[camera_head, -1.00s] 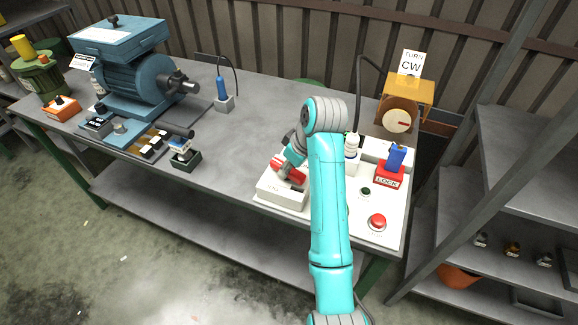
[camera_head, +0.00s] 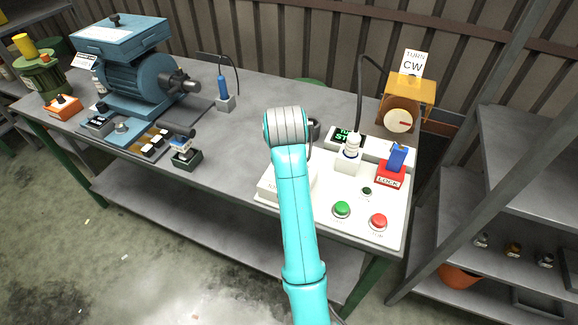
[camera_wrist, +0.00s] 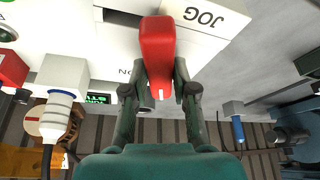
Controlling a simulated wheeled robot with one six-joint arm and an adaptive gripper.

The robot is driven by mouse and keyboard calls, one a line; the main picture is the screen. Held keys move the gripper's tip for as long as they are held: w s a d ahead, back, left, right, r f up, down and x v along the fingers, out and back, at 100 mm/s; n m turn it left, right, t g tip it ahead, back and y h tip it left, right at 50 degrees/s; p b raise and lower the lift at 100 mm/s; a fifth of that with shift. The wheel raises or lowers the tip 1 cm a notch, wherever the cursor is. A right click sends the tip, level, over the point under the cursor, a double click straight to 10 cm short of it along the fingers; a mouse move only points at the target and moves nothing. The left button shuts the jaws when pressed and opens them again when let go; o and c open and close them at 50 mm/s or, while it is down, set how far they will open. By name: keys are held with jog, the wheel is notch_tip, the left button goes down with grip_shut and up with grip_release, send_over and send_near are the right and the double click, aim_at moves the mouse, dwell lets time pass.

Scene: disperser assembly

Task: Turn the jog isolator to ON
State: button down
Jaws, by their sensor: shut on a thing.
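The jog isolator's white box (camera_head: 270,187) sits at the left end of the control panel, mostly behind my arm in the head view. In the wrist view its red handle (camera_wrist: 157,45) runs nearly straight down the picture, with its lower end between my fingertips. My gripper (camera_wrist: 160,88) is shut on that handle. An upside-down ON label (camera_wrist: 125,72) shows just left of the handle, and the JOG label (camera_wrist: 205,14) is at upper right. My arm hides the handle and gripper in the head view.
On the panel to the right are a green button (camera_head: 342,209), a red button (camera_head: 378,221), a white plug (camera_head: 349,158) and a red LOCK block (camera_head: 390,175). A blue motor (camera_head: 135,85) stands at the left.

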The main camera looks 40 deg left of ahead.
jog(key=shift+s+m+h, duration=0.1)
jog(key=shift+m+h, duration=0.7)
jog(key=shift+m, duration=1.1)
jog(key=shift+f+t, duration=0.1)
jog(key=shift+t, duration=0.2)
jog(key=c, duration=0.9)
grip_release()
